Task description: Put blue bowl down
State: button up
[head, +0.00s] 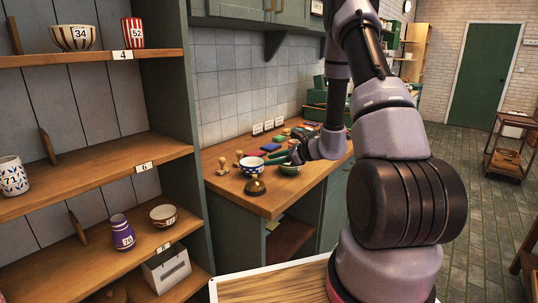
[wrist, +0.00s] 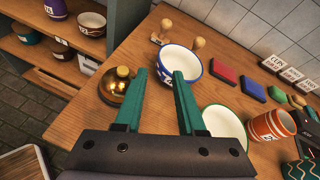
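The blue bowl (head: 252,167) is white inside with a blue rim and blue-patterned outside. It stands upright on the wooden counter in the head view. In the wrist view, the blue bowl (wrist: 180,62) is just beyond my fingertips, and the right fingertip overlaps its near side. My gripper (wrist: 159,72) has its two teal fingers apart, with nothing clearly held between them. In the head view my gripper (head: 294,155) is low over the counter, right of the blue bowl and by the green bowl (head: 289,170). Whether a finger touches the blue bowl cannot be told.
A brass bell (wrist: 118,88) stands left of the fingers. The green-rimmed bowl (wrist: 224,124) and an orange striped cup (wrist: 270,126) are at the right. Wooden stampers (wrist: 198,43) and colored pads (wrist: 222,70) lie behind. Shelves (head: 95,172) with pottery stand left.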

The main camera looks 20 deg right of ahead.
jog(key=s+a+r+n+g, duration=0.2)
jog(key=s+a+r+n, duration=0.15)
jog(key=r, duration=0.25)
jog(key=s+a+r+n+g+y, duration=0.1)
jog(key=s+a+r+n, duration=0.15)
jog(key=s+r, duration=0.3)
jog(key=s+a+r+n+g, duration=0.2)
jog(key=s+r+n, duration=0.15)
jog(key=r, duration=0.35)
jog(key=s+d+r+n+t+h, duration=0.1)
jog(key=s+d+r+n+h, duration=0.2)
jog(key=s, duration=0.6)
jog(key=s+d+r+n+t+h, duration=0.2)
jog(key=s+d+r+n+h, duration=0.2)
jog(key=s+r+n, duration=0.3)
notch_tip(320, 180, up, 2)
jog(key=shift+s+r+h, duration=0.1)
jog(key=shift+s+h, duration=0.6)
jog(key=shift+s, duration=0.3)
jog(key=shift+d, duration=0.1)
